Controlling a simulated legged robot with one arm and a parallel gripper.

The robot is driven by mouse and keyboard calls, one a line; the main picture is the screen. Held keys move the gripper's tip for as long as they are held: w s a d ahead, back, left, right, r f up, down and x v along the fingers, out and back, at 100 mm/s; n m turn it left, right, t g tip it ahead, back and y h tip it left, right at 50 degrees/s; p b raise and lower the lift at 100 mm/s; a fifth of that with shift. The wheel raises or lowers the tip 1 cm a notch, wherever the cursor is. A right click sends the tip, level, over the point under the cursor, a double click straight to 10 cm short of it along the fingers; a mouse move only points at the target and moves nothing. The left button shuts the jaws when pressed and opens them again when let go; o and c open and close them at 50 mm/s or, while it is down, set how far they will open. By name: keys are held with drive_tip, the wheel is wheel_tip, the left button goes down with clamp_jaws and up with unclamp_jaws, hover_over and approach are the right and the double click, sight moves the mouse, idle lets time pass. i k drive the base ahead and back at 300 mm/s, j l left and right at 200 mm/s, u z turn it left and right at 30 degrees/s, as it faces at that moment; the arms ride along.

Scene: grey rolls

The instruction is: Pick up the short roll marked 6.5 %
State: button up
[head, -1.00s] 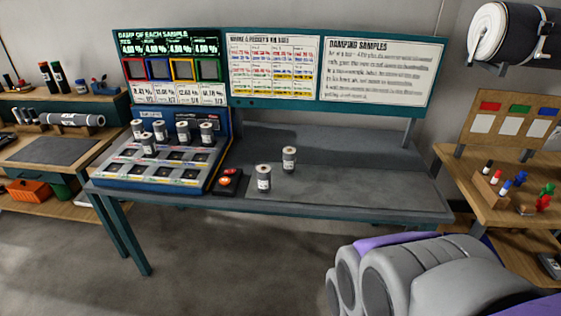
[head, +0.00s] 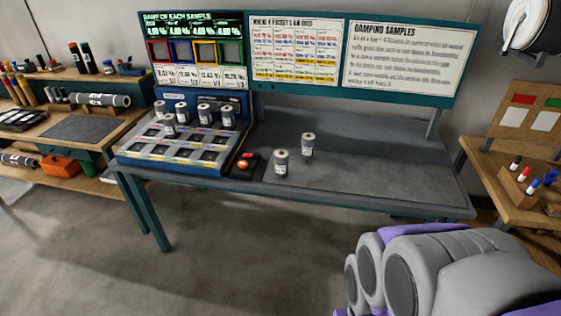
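Two short grey rolls with pale labels stand upright on the right part of the bench: a nearer one (head: 281,163) and one behind it to the right (head: 308,145). Several similar short rolls (head: 204,116) stand on the back of the blue sample rack (head: 190,172) at the left of the bench. The label figures are too small to read, so I cannot tell which roll is marked 6.5 %. My gripper is not in view; grey and purple parts of my arm fill the lower right, apart from the rolls.
The bench (head: 400,190) has free room right of the two rolls. A box with a red button (head: 243,165) sits between rack and rolls. Sign panels (head: 408,60) stand behind. Side tables with tools (head: 85,128) and markers (head: 518,180) flank it. The floor in front is clear.

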sight(307, 144)
drive_tip(key=i+j+z, duration=0.25)
drive_tip(key=i+j, duration=0.15)
drive_tip(key=i, duration=0.25)
drive_tip(key=i+j+z, duration=0.25)
drive_tip(key=i+j, duration=0.3)
drive_tip(key=i, duration=0.05)
